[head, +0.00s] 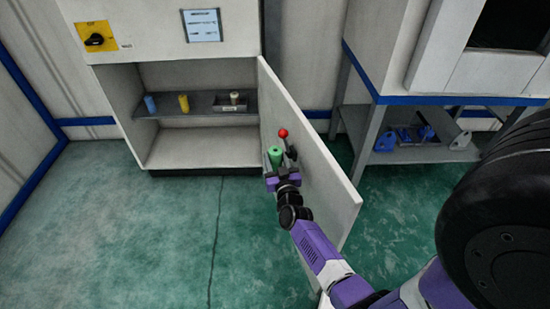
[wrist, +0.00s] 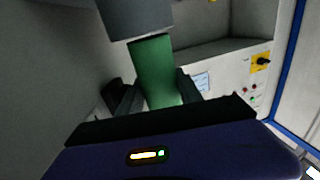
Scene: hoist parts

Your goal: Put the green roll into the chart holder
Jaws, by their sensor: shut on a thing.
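My gripper (head: 281,180) is shut on the green roll (head: 275,155), close to the left face of the open cabinet door. The roll stands up out of the jaws in the head view. In the wrist view the green roll (wrist: 155,75) sits between the two fingers, and a dark grey block (wrist: 137,15) overlaps its far end; I cannot tell if they touch. A grey tray (head: 231,109) on the cabinet shelf has a pale round piece in it. I cannot tell which of these, if any, is the chart holder.
The open door (head: 325,165) stands right beside my gripper, with a red ball-ended lever (head: 283,133) there. A blue roll (head: 150,104) and yellow roll (head: 184,103) stand on the shelf (head: 207,101). A bench (head: 400,153) with blue items is at right. The left floor is clear.

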